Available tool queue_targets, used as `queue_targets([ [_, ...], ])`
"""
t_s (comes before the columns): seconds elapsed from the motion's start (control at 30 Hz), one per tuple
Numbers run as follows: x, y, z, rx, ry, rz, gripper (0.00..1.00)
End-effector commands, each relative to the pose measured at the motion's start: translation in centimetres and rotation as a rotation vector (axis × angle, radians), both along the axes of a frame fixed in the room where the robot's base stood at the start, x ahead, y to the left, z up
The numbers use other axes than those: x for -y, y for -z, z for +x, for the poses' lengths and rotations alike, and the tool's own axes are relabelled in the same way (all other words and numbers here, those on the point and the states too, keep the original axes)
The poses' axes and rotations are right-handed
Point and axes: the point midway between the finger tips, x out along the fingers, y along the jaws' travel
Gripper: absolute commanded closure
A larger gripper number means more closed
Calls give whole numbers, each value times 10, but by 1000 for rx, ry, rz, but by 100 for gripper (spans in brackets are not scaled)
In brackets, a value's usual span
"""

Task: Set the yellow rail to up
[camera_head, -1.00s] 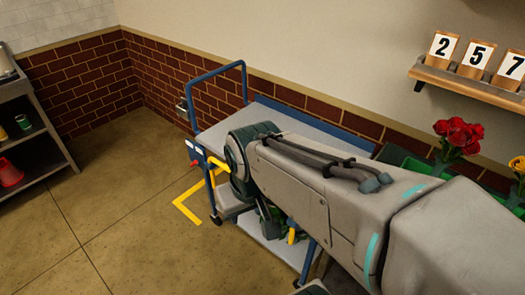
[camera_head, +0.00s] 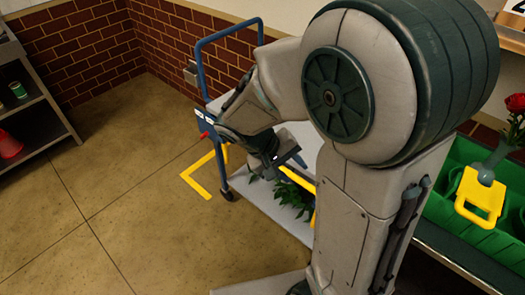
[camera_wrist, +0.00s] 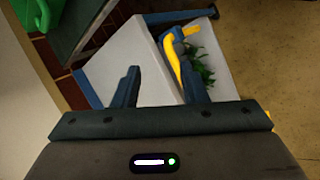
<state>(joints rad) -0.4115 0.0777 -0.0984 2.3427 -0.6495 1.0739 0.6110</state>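The yellow rail (camera_wrist: 174,62) shows in the wrist view as a bent bar on the side of the blue-framed cart (camera_wrist: 137,60). In the head view my arm hides much of the cart, and a short yellow piece (camera_head: 313,208) shows beside my arm. My gripper (camera_wrist: 158,72) is open and empty, with its fingers apart over the cart. The rail lies close to the right finger in the wrist view; I cannot tell whether they touch. In the head view my gripper (camera_head: 280,158) is at the cart's near side. The rail's exact position is unclear.
Green leaves (camera_head: 292,192) lie on the cart's lower shelf. Yellow tape (camera_head: 196,183) marks the floor by the cart's wheel. A green bin (camera_head: 440,208) with a yellow tag and flowers stands at right. A shelf (camera_head: 38,120) stands far left. The floor between is clear.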

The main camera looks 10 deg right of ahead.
Motion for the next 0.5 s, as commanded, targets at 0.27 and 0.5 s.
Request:
queue_targets([
  [0.27, -32, 82, 59, 68, -192, -372, 61],
  [0.5, -81, 140, 102, 236, -407, -602, 61],
])
